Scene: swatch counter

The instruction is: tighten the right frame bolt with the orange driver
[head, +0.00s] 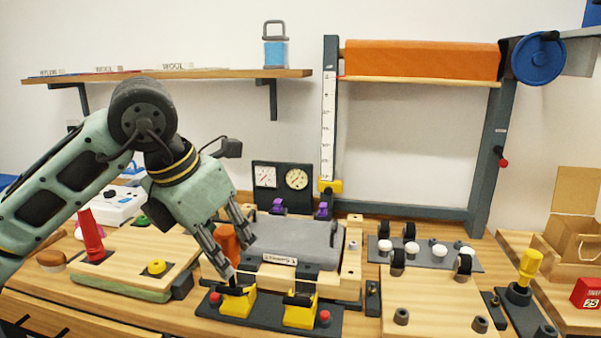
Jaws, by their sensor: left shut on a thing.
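My left gripper (240,257) reaches down from the upper left. It is shut on the orange driver (227,241), whose handle shows between and behind the fingers. The driver's lower end is hidden by the fingers and the block in front, so I cannot tell whether it touches anything. Below are two yellow blocks with black tops, a left one (237,302) close under the fingertips and a right one (300,311). They stand on a dark base plate. I cannot make out the right frame bolt itself. My right gripper is not in view.
A grey pad (300,240) on a wooden frame lies just right of the gripper. A red cone (90,236) stands on the left board. A yellow-handled tool (528,266) stands upright at right. A plate with white knobs and black rollers (425,257) is right of centre.

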